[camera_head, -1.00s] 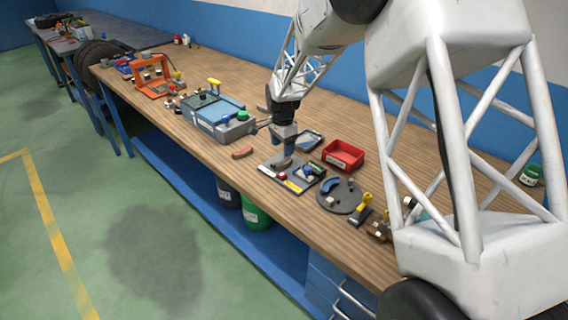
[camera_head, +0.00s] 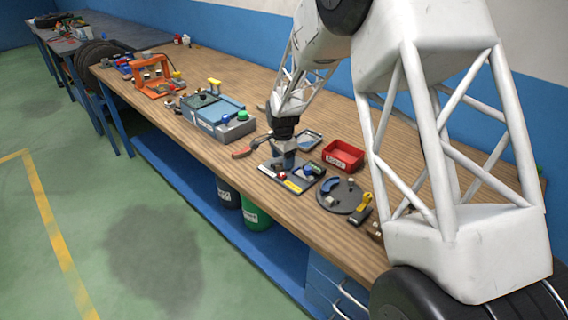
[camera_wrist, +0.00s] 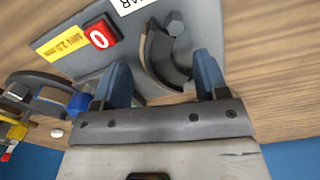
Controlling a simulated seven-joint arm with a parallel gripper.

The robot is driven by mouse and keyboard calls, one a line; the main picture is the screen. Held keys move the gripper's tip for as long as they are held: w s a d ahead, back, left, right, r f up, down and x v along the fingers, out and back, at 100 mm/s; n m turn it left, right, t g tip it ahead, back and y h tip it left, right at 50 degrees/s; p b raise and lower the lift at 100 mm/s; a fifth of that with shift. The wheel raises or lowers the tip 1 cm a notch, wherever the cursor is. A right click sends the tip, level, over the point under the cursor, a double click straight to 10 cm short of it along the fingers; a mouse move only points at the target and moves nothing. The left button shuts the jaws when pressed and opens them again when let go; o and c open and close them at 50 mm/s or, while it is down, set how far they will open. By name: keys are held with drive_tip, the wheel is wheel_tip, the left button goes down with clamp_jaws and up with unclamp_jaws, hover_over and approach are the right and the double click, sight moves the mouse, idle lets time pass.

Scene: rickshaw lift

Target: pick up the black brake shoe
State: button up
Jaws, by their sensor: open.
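The black brake shoe (camera_wrist: 161,62) is a curved dark piece lying on a grey tray (camera_wrist: 205,30) in the wrist view. My gripper (camera_wrist: 164,66) is open, its two blue fingers apart. The shoe shows between the fingertips, closer to the right finger; I cannot tell whether they touch. In the head view my gripper (camera_head: 289,163) points down over the dark tray (camera_head: 271,172) on the wooden bench, and I cannot make out the shoe there.
A red block marked 0 (camera_wrist: 101,33) and a yellow label (camera_wrist: 67,43) are on the tray. A red bin (camera_head: 343,157) and a round grey plate with a blue curved piece (camera_head: 330,185) stand to the right. A grey-blue box (camera_head: 218,122) stands to the left.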

drive_tip(key=shift+f, duration=0.75)
drive_tip(key=c, duration=1.1)
drive_tip(key=shift+r, duration=0.15)
drive_tip(key=shift+r, duration=1.5)
drive_tip(key=shift+s+r, duration=0.2)
drive_tip(key=shift+s, duration=0.05)
drive_tip(key=s+d, duration=0.1)
drive_tip(key=s, duration=0.4)
drive_tip(key=s+d+r, duration=0.1)
drive_tip(key=s, duration=0.4)
drive_tip(key=s+d, duration=0.1)
drive_tip(key=s, duration=0.4)
drive_tip(key=shift+d+r, duration=0.15)
